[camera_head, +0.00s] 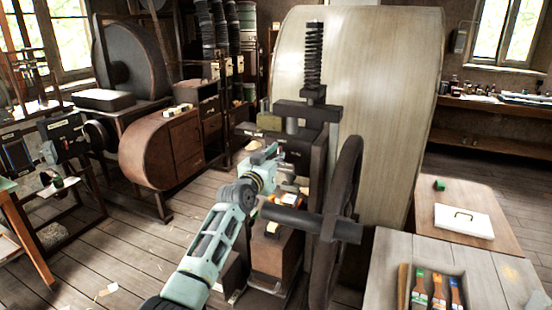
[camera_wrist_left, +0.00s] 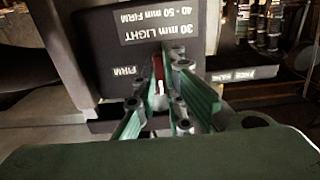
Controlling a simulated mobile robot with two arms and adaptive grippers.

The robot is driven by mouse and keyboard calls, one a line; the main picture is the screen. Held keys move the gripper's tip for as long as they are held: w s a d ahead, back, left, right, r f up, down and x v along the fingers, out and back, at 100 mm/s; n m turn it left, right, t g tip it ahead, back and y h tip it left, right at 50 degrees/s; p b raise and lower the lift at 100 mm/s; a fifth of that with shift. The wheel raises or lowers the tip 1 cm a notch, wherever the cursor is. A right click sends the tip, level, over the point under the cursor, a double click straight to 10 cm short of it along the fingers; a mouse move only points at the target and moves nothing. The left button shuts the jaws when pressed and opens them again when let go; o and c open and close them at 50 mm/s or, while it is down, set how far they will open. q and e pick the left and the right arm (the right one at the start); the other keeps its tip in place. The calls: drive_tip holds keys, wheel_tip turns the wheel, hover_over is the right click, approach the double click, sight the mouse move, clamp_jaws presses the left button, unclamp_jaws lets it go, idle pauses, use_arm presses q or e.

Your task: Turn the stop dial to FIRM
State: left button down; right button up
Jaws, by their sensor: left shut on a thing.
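The handwheel press (camera_head: 318,110) stands at the centre of the head view, with a screw and spring on top and a dark handwheel (camera_head: 345,220) at its right side. My left gripper (camera_head: 268,158) reaches up to the front of the press. In the left wrist view, its green fingers (camera_wrist_left: 165,105) are shut around the stop dial (camera_wrist_left: 158,70), of which a narrow red part shows between them. The picture there is upside down. A plate (camera_wrist_left: 155,28) reads "30 mm LIGHT" and "40-50 mm FIRM", and a "FIRM" label (camera_wrist_left: 125,71) lies left of the dial. The dial's exact setting is hidden. My right gripper is not in view.
A large pale rounded body (camera_head: 385,90) stands behind the press. A grey table (camera_head: 490,275) at the lower right holds a tray of several colourful items.

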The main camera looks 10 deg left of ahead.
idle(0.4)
use_arm(q)
drive_tip(key=shift+f+m+b, duration=0.15)
drive_tip(key=shift+m+b, duration=0.75)
drive_tip(key=shift+m, duration=8)
drive_tip(key=c, duration=1.8)
unclamp_jaws()
drive_tip(key=shift+c, duration=0.2)
